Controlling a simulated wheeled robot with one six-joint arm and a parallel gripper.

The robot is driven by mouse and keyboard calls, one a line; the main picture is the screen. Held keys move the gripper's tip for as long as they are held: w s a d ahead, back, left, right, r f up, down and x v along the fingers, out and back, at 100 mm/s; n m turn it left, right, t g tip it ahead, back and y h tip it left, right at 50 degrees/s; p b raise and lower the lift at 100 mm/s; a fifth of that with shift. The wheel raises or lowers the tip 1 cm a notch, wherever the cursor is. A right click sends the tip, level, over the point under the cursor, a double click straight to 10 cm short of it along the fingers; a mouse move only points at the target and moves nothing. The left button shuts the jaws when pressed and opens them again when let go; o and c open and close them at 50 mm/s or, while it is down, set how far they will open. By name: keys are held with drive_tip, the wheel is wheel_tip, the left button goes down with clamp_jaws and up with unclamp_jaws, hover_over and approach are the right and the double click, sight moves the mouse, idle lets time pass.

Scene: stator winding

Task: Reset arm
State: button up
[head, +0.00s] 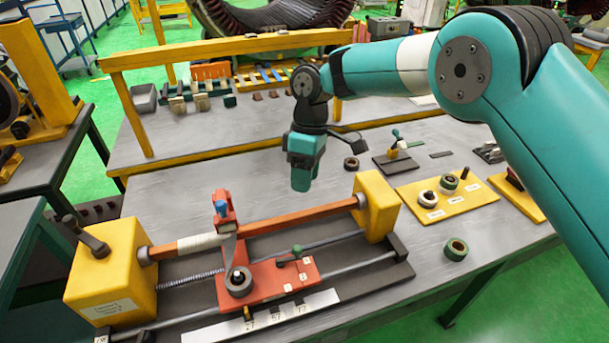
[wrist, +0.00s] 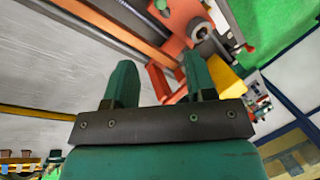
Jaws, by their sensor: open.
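My gripper (head: 301,178) hangs above the grey table (head: 190,185), behind the winding fixture, and points down. In the wrist view its two green fingers (wrist: 158,85) stand apart with nothing between them. The winding fixture has a yellow block (head: 105,275) at the left, another yellow block (head: 377,205) at the right, and a long orange-red bar (head: 300,213) between them. White wrapping (head: 200,243) covers part of the bar near its left end. A red carriage (head: 275,280) with a grey roller sits in front of the bar.
A yellow board (head: 445,196) at the right holds rolls of tape. A green roll (head: 455,249) lies in front of it, and a dark ring (head: 351,163) lies near my gripper. A yellow frame (head: 230,45) spans the table's back.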

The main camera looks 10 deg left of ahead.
drive_tip(key=s+d+r+m+t+y+b, duration=0.1)
drive_tip(key=s+d+r+m+b, duration=0.2)
drive_tip(key=s+d, duration=0.5)
drive_tip(key=s+d+r+m+t+y+b, duration=0.1)
drive_tip(key=s+d+r+m+y+b, duration=0.1)
drive_tip(key=s+d+r+b, duration=0.3)
drive_tip(key=s+d+m, duration=0.1)
drive_tip(key=s+d, duration=0.2)
drive_tip(key=d, duration=0.1)
drive_tip(key=shift+s+d+r+m+b, duration=0.15)
drive_tip(key=shift+s+d+m+b, duration=0.15)
drive_tip(key=shift+m+b, duration=0.1)
drive_tip(key=s+d+f, duration=0.1)
drive_tip(key=s, duration=0.2)
drive_tip(key=s+d+f+m+t+b, duration=0.1)
drive_tip(key=s+d, duration=0.1)
drive_tip(key=s+d+f+m, duration=0.1)
drive_tip(key=s, duration=0.2)
drive_tip(key=shift+s+d+f+y+b, duration=0.1)
drive_tip(key=shift+s+d+y+b, duration=0.05)
drive_tip(key=shift+s+y+b, duration=0.2)
drive_tip(key=shift+c, duration=0.2)
